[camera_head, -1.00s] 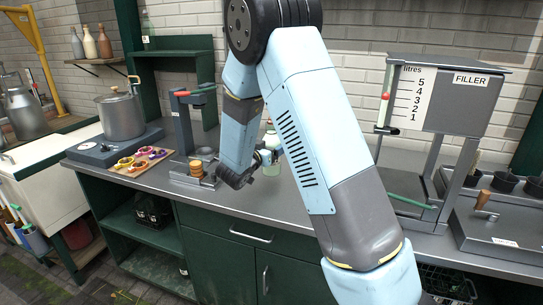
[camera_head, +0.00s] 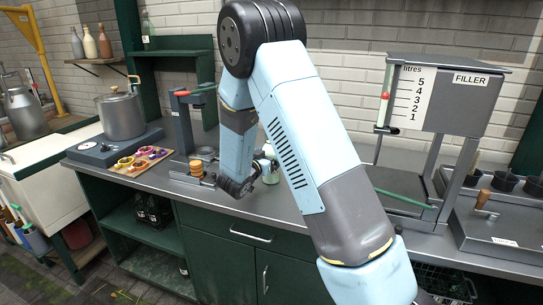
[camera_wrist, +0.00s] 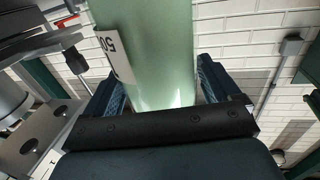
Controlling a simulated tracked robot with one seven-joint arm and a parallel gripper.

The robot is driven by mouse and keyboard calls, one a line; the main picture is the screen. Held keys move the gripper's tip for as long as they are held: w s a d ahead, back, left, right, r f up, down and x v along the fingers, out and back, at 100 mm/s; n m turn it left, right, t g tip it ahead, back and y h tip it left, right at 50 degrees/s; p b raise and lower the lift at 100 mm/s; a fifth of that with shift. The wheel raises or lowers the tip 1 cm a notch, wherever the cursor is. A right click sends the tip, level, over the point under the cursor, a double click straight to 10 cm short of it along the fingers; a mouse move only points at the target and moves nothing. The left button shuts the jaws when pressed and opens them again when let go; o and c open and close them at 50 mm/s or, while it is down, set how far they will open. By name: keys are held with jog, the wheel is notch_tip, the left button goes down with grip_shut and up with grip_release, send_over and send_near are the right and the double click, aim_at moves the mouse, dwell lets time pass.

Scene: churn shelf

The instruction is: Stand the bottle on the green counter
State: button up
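A pale green, translucent bottle (camera_wrist: 155,50) with a white label fills the middle of the wrist view. My gripper (camera_wrist: 160,95) has a finger on each side of it and is shut on it. In the head view, my gripper (camera_head: 268,168) is above the counter's front part, and only a small pale part of the bottle (camera_head: 268,150) shows beside my arm. The counter (camera_head: 262,206) has a grey top over green cabinet fronts. I cannot tell whether the bottle touches the counter top.
A clamp stand (camera_head: 183,125) with stacked tan discs (camera_head: 196,168) stands left of my gripper. A tray of coloured rings (camera_head: 138,160) and a steel pot (camera_head: 121,115) are farther left. The filler (camera_head: 445,95) stands right. Another bottle (camera_head: 147,28) is on a green shelf.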

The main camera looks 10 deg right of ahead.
jog(key=shift+o, duration=0.8)
